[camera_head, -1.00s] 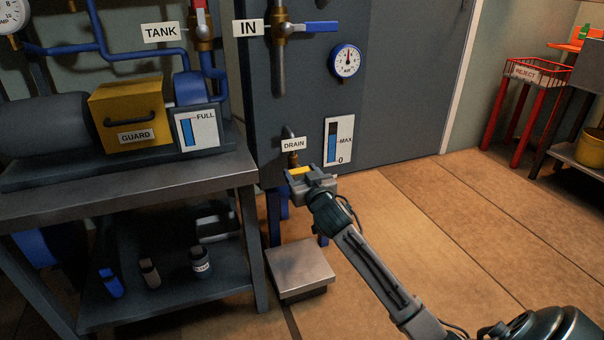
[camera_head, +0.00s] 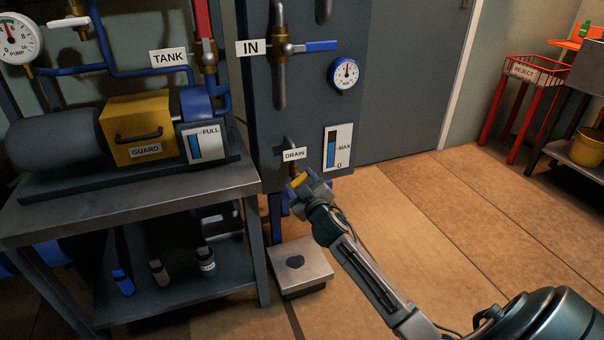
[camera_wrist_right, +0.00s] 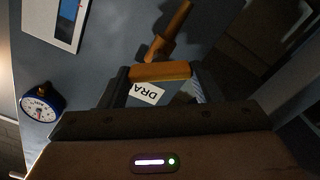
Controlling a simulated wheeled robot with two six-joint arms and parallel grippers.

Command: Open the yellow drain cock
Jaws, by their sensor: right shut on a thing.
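The yellow drain cock handle (camera_head: 299,180) sits below the DRAIN label (camera_head: 294,154) on the grey cabinet front. It is tilted in the head view. My right gripper (camera_head: 307,186) is shut on this handle. In the right wrist view the handle (camera_wrist_right: 160,72) lies crosswise between the two fingers of the gripper (camera_wrist_right: 158,88), with the brass drain pipe (camera_wrist_right: 168,38) beyond it. The label shows partly between the fingers there. My left gripper is not in view.
The IN valve with blue lever (camera_head: 320,46) and a level gauge (camera_head: 337,148) are on the cabinet. A workbench (camera_head: 120,200) stands left. The floor at right is clear.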

